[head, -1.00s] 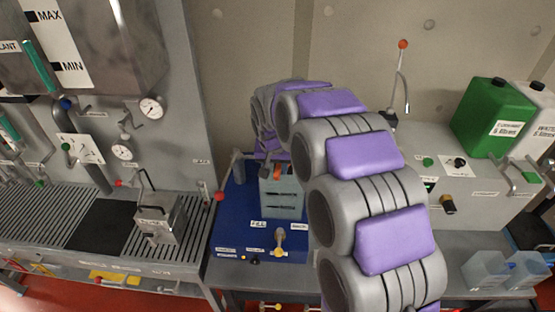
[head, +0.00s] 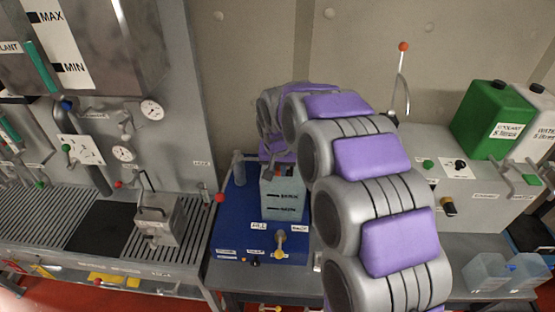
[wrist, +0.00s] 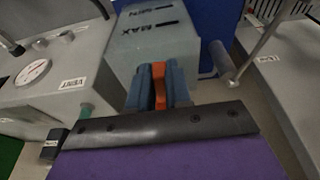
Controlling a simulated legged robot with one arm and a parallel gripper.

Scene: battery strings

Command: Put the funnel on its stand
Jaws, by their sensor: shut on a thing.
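In the wrist view my gripper (wrist: 160,88) has its blue-grey fingers closed on a narrow orange piece (wrist: 159,72). Most of what I hold is hidden by the fingers, so I cannot tell whether it is the funnel. The fingers are at a translucent grey container with MAX and MIN marks (wrist: 150,38); whether they touch it is unclear. In the head view that container (head: 284,203) stands on a blue base, with my gripper (head: 273,170) at its top, mostly hidden by my arm. A grey upright cylinder (head: 238,168), possibly the stand, is left of it; it also shows in the wrist view (wrist: 222,62).
The blue base (head: 235,225) has a yellow-handled valve (head: 279,239) in front. A slatted bench (head: 55,215) with a metal box (head: 158,219) is at left. A grey cabinet (head: 480,215) carrying a green canister (head: 494,117) is at right.

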